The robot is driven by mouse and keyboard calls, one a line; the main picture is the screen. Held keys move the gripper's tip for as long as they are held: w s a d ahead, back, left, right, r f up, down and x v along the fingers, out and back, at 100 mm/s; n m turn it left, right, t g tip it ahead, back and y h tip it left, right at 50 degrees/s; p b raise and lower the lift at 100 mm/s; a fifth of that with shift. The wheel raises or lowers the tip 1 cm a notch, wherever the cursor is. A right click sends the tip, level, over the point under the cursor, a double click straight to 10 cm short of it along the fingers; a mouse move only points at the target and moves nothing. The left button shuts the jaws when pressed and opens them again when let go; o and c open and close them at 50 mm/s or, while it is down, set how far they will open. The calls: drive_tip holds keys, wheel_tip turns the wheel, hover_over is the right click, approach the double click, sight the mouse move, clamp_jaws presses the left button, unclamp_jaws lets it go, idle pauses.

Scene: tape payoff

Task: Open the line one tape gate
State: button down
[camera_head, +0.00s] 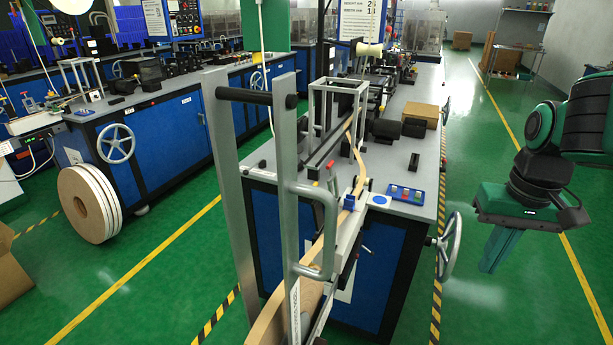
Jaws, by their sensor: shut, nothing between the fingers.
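A tall grey metal frame (288,210) stands in the foreground, with two upright bars and a black crossbar at the top. It looks like the tape gate. A grey D-shaped handle (328,235) is fixed to its right upright, which bears a small label too small to read. I cannot tell how far the gate is turned. Tan tape (327,240) runs from a roll at the bottom, partly behind the uprights, up to the machine. My gripper (492,268) hangs at the right, shut and empty, fingers pointing down, well apart from the handle.
A blue machine bench (425,195) stands behind the frame, with a handwheel (449,245) jutting from its right side toward my gripper. A blue tray (405,194) and a cardboard box (420,113) lie on it. Large reels (88,205) stand at left.

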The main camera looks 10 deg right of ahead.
drive_tip(key=w+a+r+n+t, duration=0.1)
drive_tip(key=w+a+r+n, duration=0.2)
drive_tip(key=w, duration=0.3)
drive_tip(key=w+a+r+n, duration=0.2)
drive_tip(key=w+a, duration=0.1)
drive_tip(key=w, duration=0.4)
drive_tip(key=w+a+r+n+y, duration=0.1)
drive_tip(key=w+a+r+n, duration=0.25)
drive_tip(key=a, duration=0.45)
drive_tip(key=w+a+r+n+y, duration=0.1)
drive_tip(key=w+a+r+n, duration=0.3)
drive_tip(key=a, duration=0.3)
drive_tip(key=w+a+r+n+y, duration=0.1)
drive_tip(key=w+a+r+n, duration=0.15)
drive_tip(key=w+a, duration=0.4)
hover_over(317, 207)
drive_tip(key=w+a, duration=0.2)
wheel_tip(317, 207, down, 10)
drive_tip(key=shift+w+d+n+t, duration=0.2)
drive_tip(key=shift+d+n+t, duration=0.05)
drive_tip(key=shift+n+t, duration=0.15)
drive_tip(key=shift+s+y, duration=0.1)
drive_tip(key=shift+y, duration=0.2)
